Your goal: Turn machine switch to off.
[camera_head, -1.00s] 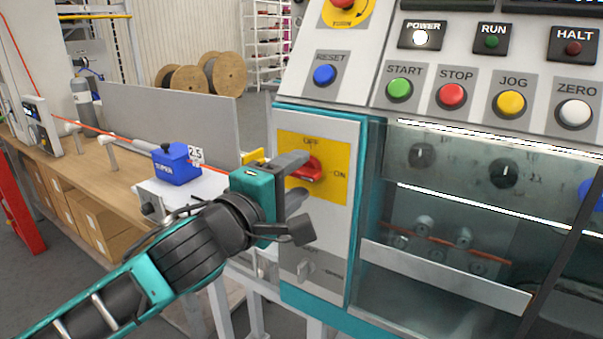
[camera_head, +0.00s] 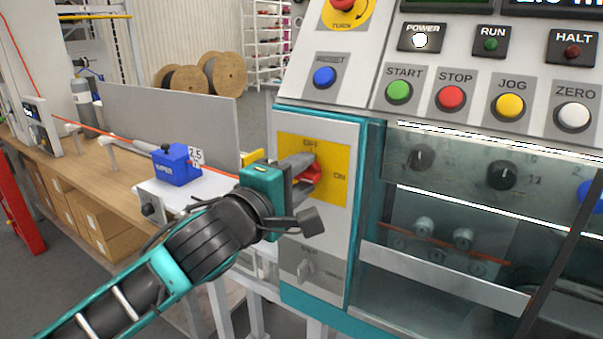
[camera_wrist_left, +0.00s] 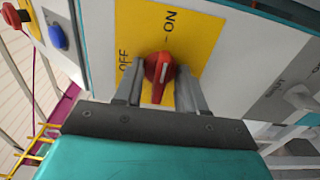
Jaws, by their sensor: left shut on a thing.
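The machine switch (camera_head: 311,174) is a red rotary knob on a yellow plate (camera_head: 340,160), with OFF above it and ON to its right. My left gripper (camera_head: 298,170) reaches it from the left and partly covers it. In the left wrist view the knob (camera_wrist_left: 158,72) sits between the two fingers (camera_wrist_left: 158,88), which are shut on it. Its handle lies roughly in line with the ON mark, and the OFF mark is off to the left side in that view. My right gripper is not in view.
A grey selector (camera_head: 306,270) sits lower on the same panel. The blue reset button (camera_head: 324,76) and the green start button (camera_head: 399,91) are above on the sloped console. A glass guard (camera_head: 470,210) is to the right. A blue block (camera_head: 177,168) stands on the left.

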